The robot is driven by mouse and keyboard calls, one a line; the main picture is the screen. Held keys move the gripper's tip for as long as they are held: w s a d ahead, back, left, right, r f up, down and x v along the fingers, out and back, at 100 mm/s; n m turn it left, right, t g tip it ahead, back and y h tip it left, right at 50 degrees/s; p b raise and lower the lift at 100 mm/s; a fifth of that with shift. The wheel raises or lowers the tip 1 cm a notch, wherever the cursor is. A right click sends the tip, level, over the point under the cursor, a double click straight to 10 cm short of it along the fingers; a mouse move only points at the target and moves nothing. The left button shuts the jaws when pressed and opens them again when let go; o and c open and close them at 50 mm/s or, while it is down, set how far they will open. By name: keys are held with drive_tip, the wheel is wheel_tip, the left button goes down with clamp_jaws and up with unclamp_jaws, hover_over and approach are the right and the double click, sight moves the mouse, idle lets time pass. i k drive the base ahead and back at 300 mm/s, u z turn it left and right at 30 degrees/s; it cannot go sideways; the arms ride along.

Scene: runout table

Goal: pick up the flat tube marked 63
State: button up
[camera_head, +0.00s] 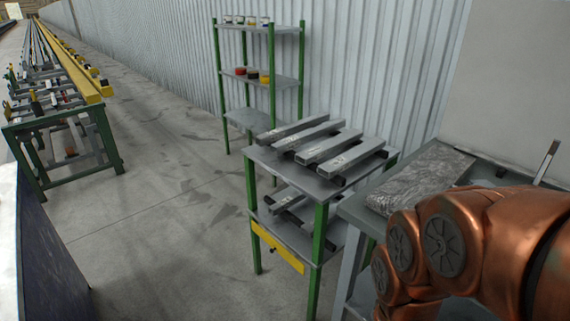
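Several grey flat tubes (328,146) lie side by side on the top of a small green-legged table (288,176) in the middle of the head view. They rest slightly raised on dark cross pieces. Small light marks show on some of them, but the numbers are too small to read. I cannot tell which tube is marked 63. More grey tubes (290,201) lie on the table's lower shelf, partly hidden. My copper arm fills the lower right, to the right of the table. My gripper is not in view.
A grey bench (358,210) with a crinkled grey slab (420,178) stands right of the table. A green shelf rack (262,81) with small jars stands behind, by the corrugated wall. A long runout table (72,117) is at left. The floor (160,190) between is clear.

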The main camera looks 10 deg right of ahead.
sight(305, 157)
drive_tip(key=u, duration=0.9)
drive_tip(key=i, duration=1.75)
drive_tip(key=z, duration=0.85)
drive_tip(key=i, duration=0.65)
drive_tip(key=z, duration=0.65)
